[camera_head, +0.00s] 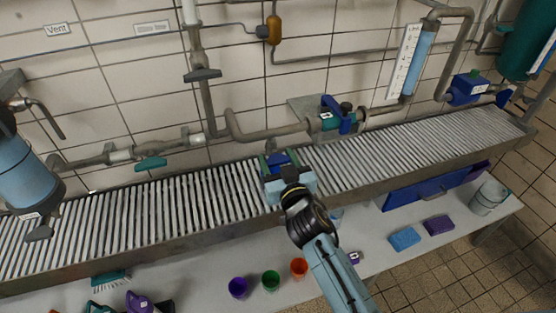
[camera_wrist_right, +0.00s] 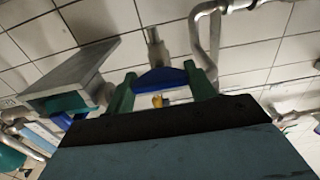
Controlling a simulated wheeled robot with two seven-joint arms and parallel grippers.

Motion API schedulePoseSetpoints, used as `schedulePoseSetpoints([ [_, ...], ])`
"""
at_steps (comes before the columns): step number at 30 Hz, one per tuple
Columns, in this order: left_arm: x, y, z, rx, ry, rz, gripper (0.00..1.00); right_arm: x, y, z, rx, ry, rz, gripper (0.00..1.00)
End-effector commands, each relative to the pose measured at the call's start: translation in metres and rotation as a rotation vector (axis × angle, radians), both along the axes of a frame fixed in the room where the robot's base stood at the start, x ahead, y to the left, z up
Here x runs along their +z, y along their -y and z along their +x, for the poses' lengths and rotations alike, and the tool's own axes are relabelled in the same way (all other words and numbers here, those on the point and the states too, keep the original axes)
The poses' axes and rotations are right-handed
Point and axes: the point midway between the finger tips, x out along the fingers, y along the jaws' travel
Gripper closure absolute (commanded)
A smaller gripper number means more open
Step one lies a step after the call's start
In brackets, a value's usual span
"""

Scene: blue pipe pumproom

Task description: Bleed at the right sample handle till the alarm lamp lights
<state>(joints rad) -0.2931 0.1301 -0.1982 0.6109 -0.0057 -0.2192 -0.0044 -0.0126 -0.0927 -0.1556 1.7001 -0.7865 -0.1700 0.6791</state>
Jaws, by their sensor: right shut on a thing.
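My right gripper (camera_head: 278,162) is over the slatted rack, in front of the wall pipes. Its green fingers (camera_wrist_right: 160,88) stand apart with a blue piece between them, and it is shut on this blue handle (camera_wrist_right: 158,77). A small amber part shows behind the handle in the right wrist view. In the head view the gripper hides most of the handle. A teal valve with a blue lever (camera_head: 340,114) is on the pipe to the right, apart from the gripper. An amber fitting (camera_head: 274,30) hangs on the wall; I cannot tell whether it is the lamp. My left gripper is not in view.
The slatted rack (camera_head: 130,215) runs along the wall. Below it a pale bench holds purple, green (camera_head: 271,281) and orange cups, sponges (camera_head: 405,238) and a grey pot (camera_head: 489,197). A scaled blue tube (camera_head: 421,62) is at upper right. A green-handled valve (camera_head: 151,163) is at left.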

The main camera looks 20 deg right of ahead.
Motion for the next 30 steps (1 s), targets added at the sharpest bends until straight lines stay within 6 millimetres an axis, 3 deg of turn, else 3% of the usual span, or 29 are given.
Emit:
schedulePoseSetpoints([
  [11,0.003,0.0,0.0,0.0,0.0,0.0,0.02,0.001,-0.001,0.0,0.0,0.007,-0.161,0.68],
  [30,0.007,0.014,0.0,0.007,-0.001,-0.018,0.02,0.0,-0.002,0.0,0.001,0.028,-0.758,0.68],
])
